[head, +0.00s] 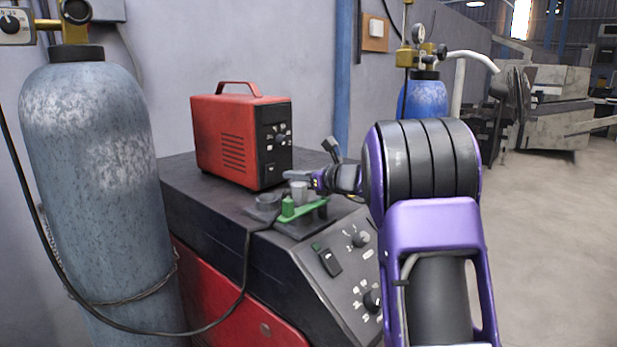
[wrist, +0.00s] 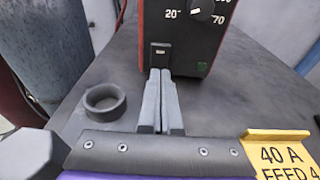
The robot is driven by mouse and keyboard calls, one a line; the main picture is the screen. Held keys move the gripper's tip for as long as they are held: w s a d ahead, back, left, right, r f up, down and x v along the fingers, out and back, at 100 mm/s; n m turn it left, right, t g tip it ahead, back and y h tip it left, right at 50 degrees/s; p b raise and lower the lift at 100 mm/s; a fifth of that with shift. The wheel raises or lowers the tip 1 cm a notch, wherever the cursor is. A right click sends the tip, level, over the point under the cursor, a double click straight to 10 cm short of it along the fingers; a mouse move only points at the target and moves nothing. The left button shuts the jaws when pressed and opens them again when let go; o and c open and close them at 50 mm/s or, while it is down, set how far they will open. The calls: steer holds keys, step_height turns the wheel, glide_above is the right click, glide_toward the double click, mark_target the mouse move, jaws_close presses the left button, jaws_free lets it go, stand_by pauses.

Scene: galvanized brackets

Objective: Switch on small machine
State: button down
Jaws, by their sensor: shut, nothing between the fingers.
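The small machine (head: 240,137) is a red box with a handle and a black front panel, standing on a larger dark-topped machine. In the wrist view its front (wrist: 185,40) shows a dial knob (wrist: 201,9) marked 20 and 70, and a small black switch (wrist: 160,52) with a pale mark at the lower left. My gripper (wrist: 161,72) is shut and empty, its fingertips just below the switch in the picture. I cannot tell whether they touch it, nor whether the switch is on. In the head view my gripper (head: 290,175) is low at the panel's front.
The larger machine (head: 230,279) has its own switch (head: 327,260) and knobs. A green piece (head: 300,209) and a dark ring (wrist: 104,101) are on its top. A yellow label (wrist: 283,152) shows at lower right. A gas cylinder (head: 90,190) stands left, a blue one (head: 425,98) behind.

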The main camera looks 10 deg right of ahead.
mark_target(272, 168)
steer(key=w+a, duration=0.1)
steer(key=w, duration=0.1)
steer(key=w+a, duration=0.1)
steer(key=w, duration=0.1)
steer(key=shift+a+r, duration=0.2)
steer(key=shift+a, duration=0.15)
steer(key=shift+r+p, duration=0.15)
steer(key=shift+p, duration=0.25)
steer(key=shift+w+r+p, duration=0.1)
steer(key=shift+r+p, duration=0.1)
steer(key=shift+p, duration=0.3)
steer(key=p, duration=0.2)
steer(key=shift+w+a+r+g+h+p, duration=0.15)
steer(key=shift+w+r+g+h+p, duration=0.15)
steer(key=shift+p, duration=0.1)
steer(key=shift+f+b, duration=0.45)
steer(key=shift+f, duration=0.05)
steer(key=shift+s, duration=0.15)
